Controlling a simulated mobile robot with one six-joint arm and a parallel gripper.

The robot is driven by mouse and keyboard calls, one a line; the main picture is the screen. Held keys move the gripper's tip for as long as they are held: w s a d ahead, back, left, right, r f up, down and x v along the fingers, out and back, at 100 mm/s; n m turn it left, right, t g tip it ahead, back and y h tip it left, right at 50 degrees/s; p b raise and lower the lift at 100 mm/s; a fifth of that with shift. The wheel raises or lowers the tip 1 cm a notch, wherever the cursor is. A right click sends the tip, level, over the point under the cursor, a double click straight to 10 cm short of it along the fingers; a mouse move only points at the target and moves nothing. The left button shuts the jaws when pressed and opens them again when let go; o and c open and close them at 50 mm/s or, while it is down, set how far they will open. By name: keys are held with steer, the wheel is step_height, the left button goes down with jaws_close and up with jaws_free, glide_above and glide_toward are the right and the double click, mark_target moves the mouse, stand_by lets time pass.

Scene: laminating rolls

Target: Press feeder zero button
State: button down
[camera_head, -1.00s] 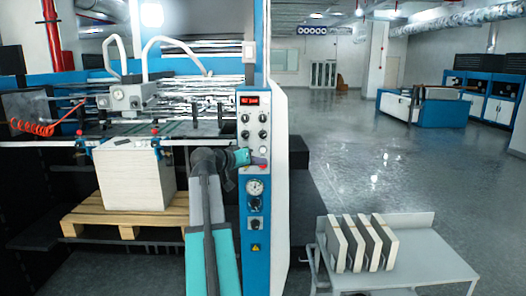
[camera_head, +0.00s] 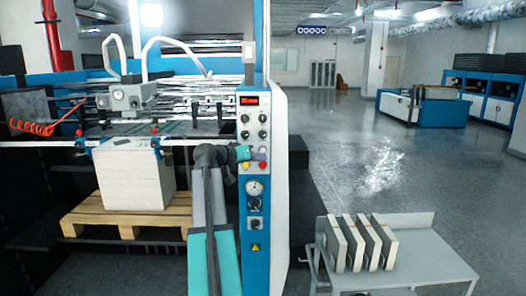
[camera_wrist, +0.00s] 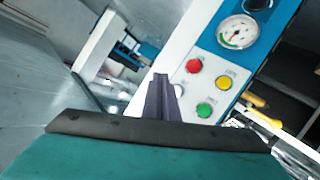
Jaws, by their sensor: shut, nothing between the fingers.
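The feeder's blue and white control panel (camera_head: 256,205) stands in the middle of the head view. In the wrist view it shows a red button (camera_wrist: 194,66), a yellow button (camera_wrist: 223,83), a green button (camera_wrist: 204,110) and a pale round button (camera_wrist: 179,91), partly hidden by my fingers. Their labels are too small to read, so I cannot tell which is feeder zero. My gripper (camera_wrist: 160,80) is shut and empty, its tips beside the pale button; I cannot tell if they touch. In the head view my gripper (camera_head: 250,153) is in front of the button group, above the yellow and red buttons.
Above the buttons are several black knobs and a red display (camera_head: 250,100). A gauge (camera_head: 254,187) is below. A paper stack (camera_head: 134,178) on a wooden pallet (camera_head: 127,218) stands left. A grey cart (camera_head: 425,262) with several upright blocks stands right. Floor beyond is open.

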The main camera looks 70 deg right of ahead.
mark_target(260, 151)
steer(key=shift+w+d+b, duration=0.15)
steer(key=shift+w+d, duration=0.15)
steer(key=shift+d, duration=0.5)
steer(key=shift+w+d+b, duration=0.1)
steer(key=shift+w+d, duration=0.2)
steer(key=shift+d, duration=0.45)
steer(key=shift+w+d+b, duration=0.15)
steer(key=shift+w+d, duration=0.15)
steer(key=shift+d, duration=0.5)
steer(key=shift+w+d+b, duration=0.15)
steer(key=shift+d+b, duration=0.35)
steer(key=shift+d, duration=0.3)
stand_by(1.4)
steer(key=shift+a, duration=0.2)
steer(key=shift+s+a, duration=0.3)
steer(key=shift+a, duration=0.3)
steer(key=shift+a, duration=0.1)
stand_by(0.4)
steer(key=shift+s+a+b, duration=0.1)
steer(key=shift+s+a, duration=0.2)
steer(key=shift+a, duration=0.45)
steer(key=shift+s+a+b, duration=0.1)
steer(key=shift+s+a, duration=0.2)
steer(key=shift+a, duration=0.45)
steer(key=shift+s+a+b, duration=0.1)
steer(key=shift+s+a, duration=0.2)
steer(key=shift+a, duration=0.45)
